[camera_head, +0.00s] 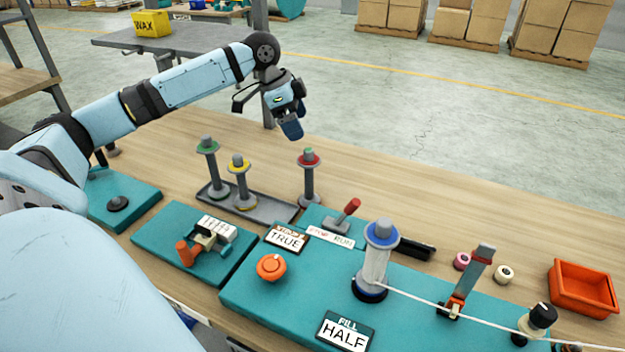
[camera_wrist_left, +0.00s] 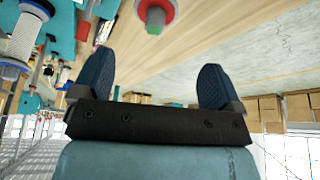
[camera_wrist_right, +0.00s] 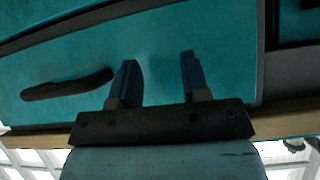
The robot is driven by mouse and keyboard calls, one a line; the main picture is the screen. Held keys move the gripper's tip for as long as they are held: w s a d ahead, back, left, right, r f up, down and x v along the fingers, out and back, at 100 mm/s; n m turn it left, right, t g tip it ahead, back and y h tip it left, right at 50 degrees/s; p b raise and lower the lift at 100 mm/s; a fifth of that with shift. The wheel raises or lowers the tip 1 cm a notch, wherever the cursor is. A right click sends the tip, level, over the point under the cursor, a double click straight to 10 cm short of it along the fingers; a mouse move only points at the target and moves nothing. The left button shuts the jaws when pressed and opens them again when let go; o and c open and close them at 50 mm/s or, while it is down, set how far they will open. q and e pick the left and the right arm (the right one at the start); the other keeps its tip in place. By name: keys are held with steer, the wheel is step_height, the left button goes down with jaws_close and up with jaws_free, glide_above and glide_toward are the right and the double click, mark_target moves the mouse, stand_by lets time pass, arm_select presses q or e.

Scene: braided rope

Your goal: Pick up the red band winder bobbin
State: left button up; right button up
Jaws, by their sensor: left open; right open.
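My right gripper (camera_wrist_right: 156,80) is open and empty, facing a teal panel with a dark handle.
Bobbins with green (camera_head: 208,165) and yellow (camera_head: 239,180) bands stand in the grey tray (camera_head: 273,212). A red-handled lever (camera_head: 347,214) and a white-wound spool (camera_head: 376,262) with a stretched cord are nearby. An orange bin (camera_head: 583,289) sits right. The table behind the bobbin is clear.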

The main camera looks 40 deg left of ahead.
mark_target(307, 149)
arm_select(q)
steer(key=x, duration=0.5)
steer(key=shift+d+f, duration=0.1)
steer(key=shift+f, duration=0.25)
steer(key=x, duration=0.5)
steer(key=shift+s+f, duration=0.15)
steer(key=shift+s, duration=0.1)
steer(key=c, duration=1.4)
step_height(307, 149, up, 20)
steer(key=shift+r+p, duration=0.1)
steer(key=shift+p, duration=0.4)
